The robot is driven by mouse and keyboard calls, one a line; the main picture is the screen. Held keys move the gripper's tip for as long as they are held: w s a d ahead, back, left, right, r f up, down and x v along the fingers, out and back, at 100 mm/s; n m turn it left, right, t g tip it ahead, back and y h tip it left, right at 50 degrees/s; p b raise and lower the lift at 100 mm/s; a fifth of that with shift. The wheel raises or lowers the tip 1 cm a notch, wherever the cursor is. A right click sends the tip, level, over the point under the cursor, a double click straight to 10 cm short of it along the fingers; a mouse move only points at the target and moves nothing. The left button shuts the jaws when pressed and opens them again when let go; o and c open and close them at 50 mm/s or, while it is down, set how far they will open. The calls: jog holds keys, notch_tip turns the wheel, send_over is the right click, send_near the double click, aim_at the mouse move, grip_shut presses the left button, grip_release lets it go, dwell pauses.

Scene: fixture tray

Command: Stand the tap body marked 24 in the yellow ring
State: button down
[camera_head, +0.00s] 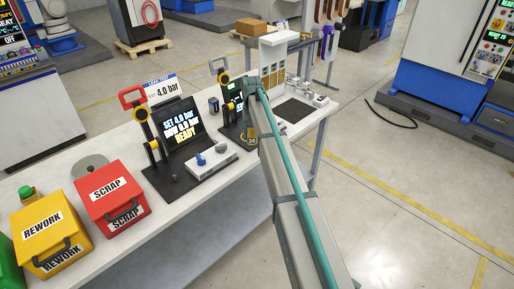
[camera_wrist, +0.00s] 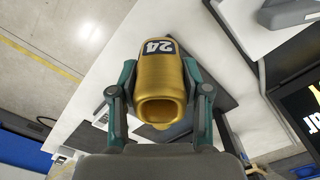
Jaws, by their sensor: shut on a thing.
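The brass tap body marked 24 (camera_wrist: 160,78) is a hollow golden cylinder with a dark blue label. In the wrist view its open end faces the camera. My gripper (camera_wrist: 160,103) is shut on it, with one green-grey finger on each side. In the head view the tap body (camera_head: 250,139) shows partly beside my arm, over the bench near the second test station; my arm hides much of that spot. I cannot make out the yellow ring in either view.
A dark mat (camera_head: 294,110) lies bare at the bench's far end. Floor right of the bench is open.

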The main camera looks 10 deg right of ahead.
jog(key=w+r+m+p, duration=0.1)
jog(key=w+r+p, duration=0.1)
jog(key=w, duration=0.8)
jog(key=shift+s+d+f+b, duration=0.1)
jog(key=shift+f+b, duration=0.5)
jog(key=shift+f, duration=0.65)
jog(key=shift+s+d+f+b, duration=0.1)
jog(key=shift+f+b, duration=0.5)
jog(key=shift+f, duration=0.6)
jog(key=shift+f, duration=0.7)
grip_release()
dwell(0.4)
notch_tip(320, 180, up, 7)
jog(key=p, duration=0.2)
dwell(0.9)
